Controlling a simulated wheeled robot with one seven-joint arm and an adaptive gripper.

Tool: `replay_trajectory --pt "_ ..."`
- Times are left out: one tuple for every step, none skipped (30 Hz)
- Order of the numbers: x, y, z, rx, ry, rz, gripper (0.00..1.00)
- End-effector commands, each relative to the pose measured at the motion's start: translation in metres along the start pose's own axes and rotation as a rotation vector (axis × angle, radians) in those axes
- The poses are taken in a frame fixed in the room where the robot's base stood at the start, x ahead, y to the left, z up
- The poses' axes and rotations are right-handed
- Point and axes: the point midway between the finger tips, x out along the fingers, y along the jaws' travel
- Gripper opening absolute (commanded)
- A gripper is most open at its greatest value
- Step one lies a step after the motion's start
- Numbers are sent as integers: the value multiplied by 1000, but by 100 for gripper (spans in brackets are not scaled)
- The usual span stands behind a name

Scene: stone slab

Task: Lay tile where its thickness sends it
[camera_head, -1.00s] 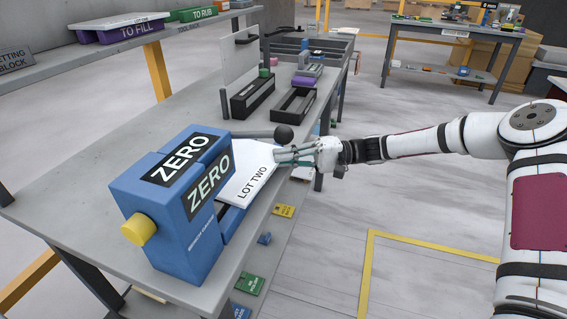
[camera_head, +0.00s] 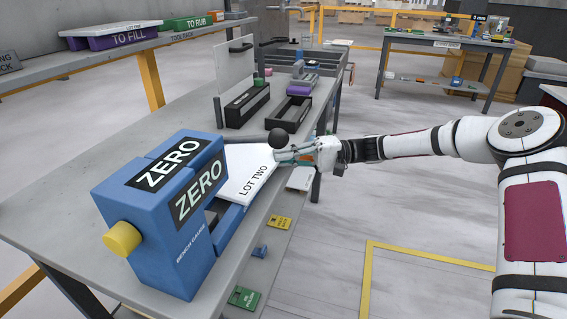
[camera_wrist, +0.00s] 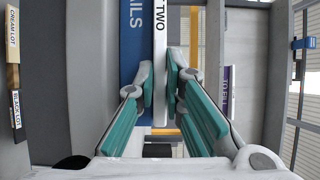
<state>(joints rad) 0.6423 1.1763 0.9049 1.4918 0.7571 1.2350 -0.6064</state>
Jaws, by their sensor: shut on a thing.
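A white tile lettered LOT TWO (camera_head: 243,172) lies flat beside the ZERO display of the blue bench gauge (camera_head: 160,215); its near end is over or at the gauge's lower blue part. My gripper (camera_head: 287,156) is shut on the tile's far end. In the wrist view my gripper (camera_wrist: 159,88) has its pads on both sides of the tile's thin edge (camera_wrist: 160,45), and the gauge (camera_wrist: 131,45) is beside it. Whether the tile still touches the gauge is hidden. A purple TO FILL tray (camera_head: 118,38) and a green TO RUB tray (camera_head: 188,25) sit on the upper shelf.
Two black open racks, one (camera_head: 246,108) left of the other (camera_head: 290,113), stand farther along the bench beside an upright pale panel (camera_head: 234,75).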

Motion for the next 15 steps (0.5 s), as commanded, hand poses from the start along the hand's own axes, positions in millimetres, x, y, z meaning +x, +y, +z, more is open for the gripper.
replay_trajectory --pt "-1 0 -2 -2 1 -1 0" --pt "-2 0 -4 -2 1 -1 0" --pt "-2 0 -5 -1 2 -1 0" --pt "-3 0 -6 -1 2 -1 0" --pt "-3 0 -7 -1 2 0 0" --pt "-4 0 -8 -1 2 0 0" --pt "-4 0 -9 -1 2 0 0" --pt "-5 0 -10 -1 2 0 0" --pt "-6 0 -11 -2 2 0 0" --pt "-6 0 -12 -2 2 0 0" --pt "-7 0 -13 -2 2 -1 0" --pt "-8 0 -14 -2 1 -1 0" --pt "-8 0 -15 -1 1 -1 0" --pt "-8 0 -16 -1 1 -1 0" --pt "-9 0 -17 -1 1 -1 0"
